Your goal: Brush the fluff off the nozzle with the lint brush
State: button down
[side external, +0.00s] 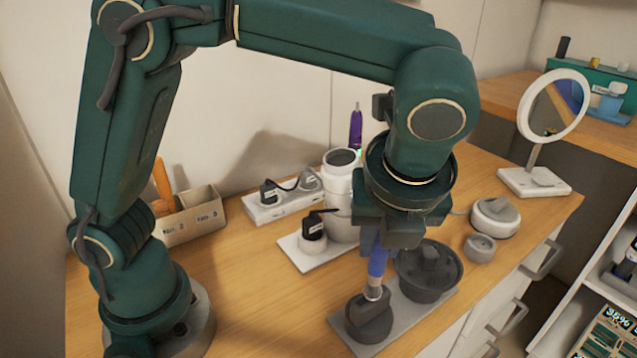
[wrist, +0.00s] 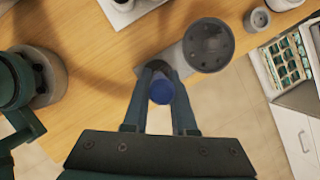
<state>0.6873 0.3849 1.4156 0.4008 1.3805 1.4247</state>
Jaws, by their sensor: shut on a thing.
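My gripper (side external: 378,240) points down and is shut on the blue handle of a brush (side external: 376,264), which looks like the lint brush. It is held about upright, with a metal collar at its lower end. In the wrist view the blue handle end (wrist: 161,92) sits between my fingers (wrist: 158,72). The brush's lower end meets the top of a dark grey nozzle-like piece (side external: 368,322); whether they touch I cannot tell. That piece is mostly hidden in the wrist view. A wider dark round attachment (side external: 430,272) stands beside it, also in the wrist view (wrist: 208,45). I cannot make out fluff.
Both dark pieces stand on a grey plate (side external: 420,322) near the table's front edge. A white canister (side external: 341,205) and a small black-topped jar (side external: 313,232) stand behind. A round mirror (side external: 548,110), white jar (side external: 494,217) and small grey cup (side external: 480,248) are to the right.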

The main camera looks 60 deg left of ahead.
notch_tip(320, 180, up, 8)
jog(key=s, duration=0.2)
dwell(0.7)
jog(key=shift+w, duration=0.1)
